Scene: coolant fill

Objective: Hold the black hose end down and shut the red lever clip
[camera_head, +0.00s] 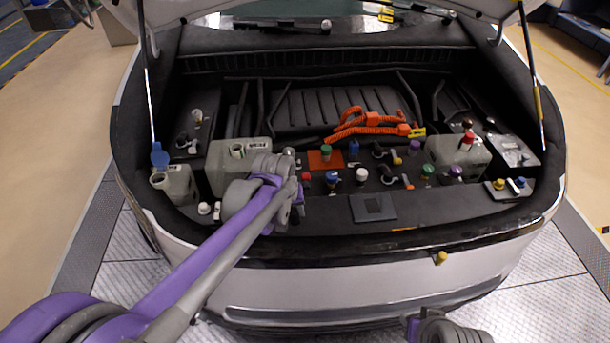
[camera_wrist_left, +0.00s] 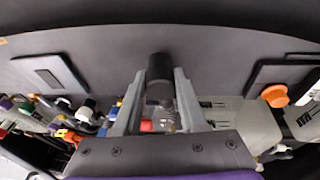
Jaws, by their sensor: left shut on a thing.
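My left gripper (camera_head: 291,192) is low over the front left part of the engine bay, beside the white tank. In the left wrist view its two fingers (camera_wrist_left: 159,92) are closed on a black cylindrical piece, which looks like the black hose end (camera_wrist_left: 160,67). A clear part shows between the fingers below it. In the head view the gripper hides the hose end. Part of my right arm (camera_head: 445,329) shows at the bottom edge, its fingers not clear.
A white tank (camera_head: 228,153) stands behind the left gripper, and a reservoir with an open blue cap (camera_head: 159,155) is left of it. Several coloured caps and fittings crowd the deck to the right. Orange cables (camera_head: 370,128) lie behind. A dark square plate (camera_head: 373,208) sits near the front edge.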

